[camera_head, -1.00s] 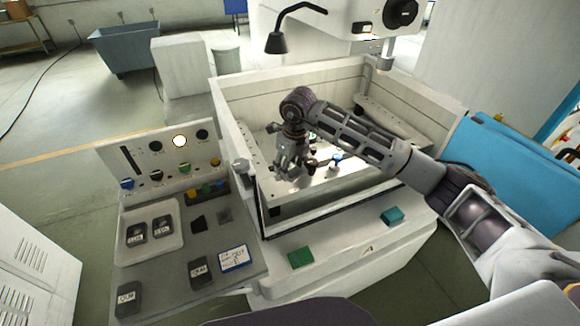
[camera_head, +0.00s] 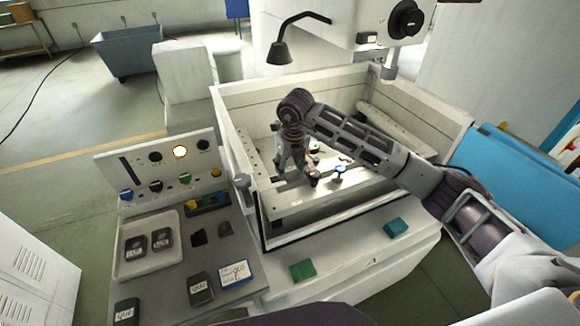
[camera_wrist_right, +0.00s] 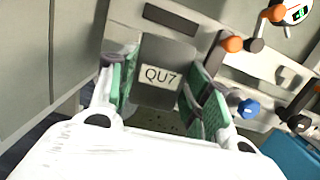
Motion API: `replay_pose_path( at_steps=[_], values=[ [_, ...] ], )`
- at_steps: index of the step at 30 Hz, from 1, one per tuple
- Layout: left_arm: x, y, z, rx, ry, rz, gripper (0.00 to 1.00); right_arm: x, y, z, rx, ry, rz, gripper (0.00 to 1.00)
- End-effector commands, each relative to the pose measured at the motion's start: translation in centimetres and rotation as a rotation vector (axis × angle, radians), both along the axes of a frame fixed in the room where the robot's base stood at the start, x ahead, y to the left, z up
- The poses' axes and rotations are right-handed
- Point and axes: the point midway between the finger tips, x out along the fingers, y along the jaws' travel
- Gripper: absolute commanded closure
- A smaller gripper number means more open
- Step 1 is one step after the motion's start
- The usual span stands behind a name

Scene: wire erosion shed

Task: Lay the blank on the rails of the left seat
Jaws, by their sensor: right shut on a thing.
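My right gripper (camera_head: 288,168) is inside the white tank, low over its left part. In the right wrist view its green-padded fingers (camera_wrist_right: 160,95) are shut on a dark grey blank (camera_wrist_right: 172,52) with a "QU7" label. A pale rail (camera_wrist_right: 205,35) runs beneath and beyond the blank. I cannot tell whether the blank touches it. In the head view the arm and fingers hide the blank and most of the left seat. A pale front rail (camera_head: 300,201) shows below the gripper. My left gripper is not in view.
Clamps with a blue knob (camera_wrist_right: 248,108) and an orange knob (camera_wrist_right: 233,44) stand close to the right finger. The tank's front wall (camera_head: 335,216) and a lamp (camera_head: 279,52) are nearby. A tray (camera_head: 130,268) with two blanks lies on the left panel.

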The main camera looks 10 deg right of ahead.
Motion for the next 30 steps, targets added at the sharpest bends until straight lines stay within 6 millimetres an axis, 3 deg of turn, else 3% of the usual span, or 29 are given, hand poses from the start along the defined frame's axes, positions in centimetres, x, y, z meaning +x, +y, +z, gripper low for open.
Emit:
replay_pose_path(
  at_steps=[11, 30],
  values=[
    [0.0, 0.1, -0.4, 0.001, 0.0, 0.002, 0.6, 0.1, 0.0, -0.8, 0.002, -0.003, 0.001, 1.0],
    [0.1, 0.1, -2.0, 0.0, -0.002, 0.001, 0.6, 0.0, 0.0, -4.3, 0.002, -0.003, 0.001, 1.0]
  ],
)
